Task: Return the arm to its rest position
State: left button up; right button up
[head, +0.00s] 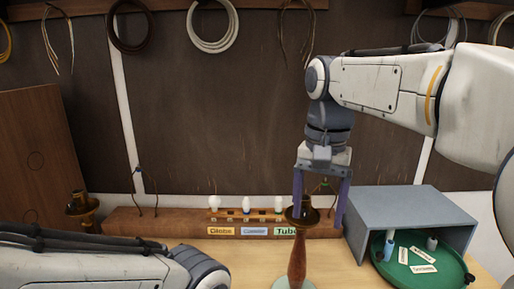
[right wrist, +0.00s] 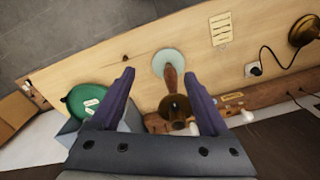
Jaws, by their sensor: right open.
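The lamp has a turned wooden stem (head: 297,252) with a brass cup at its top and a pale round base (right wrist: 168,62). It stands upright on the table. My right gripper (head: 318,218) points down close to the lamp's top, open, with purple fingers spread and nothing held. In the right wrist view, the brass cup (right wrist: 178,106) appears between the open fingers (right wrist: 158,75); I cannot tell if they touch it. My left arm (head: 100,265) lies across the bottom left; its gripper is out of the picture.
A wooden rack with bulbs (head: 245,213) and labels stands at the back. A grey box (head: 412,202) over a green round tray (head: 445,275) stands at the right. A brass fitting (head: 80,205) is at the left. Cable coils (head: 212,45) hang on the wall.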

jog(key=s+a+f+n+b, duration=0.1)
jog(key=s+a+f+n, duration=0.2)
jog(key=s+f+n, duration=0.3)
jog(key=s+a+f+n+y+b, duration=0.1)
jog(key=s+a+f+n, duration=0.2)
jog(key=s+f, duration=0.9)
notch_tip(320, 180, down, 3)
jog(key=n, duration=0.3)
jog(key=shift+s, duration=0.35)
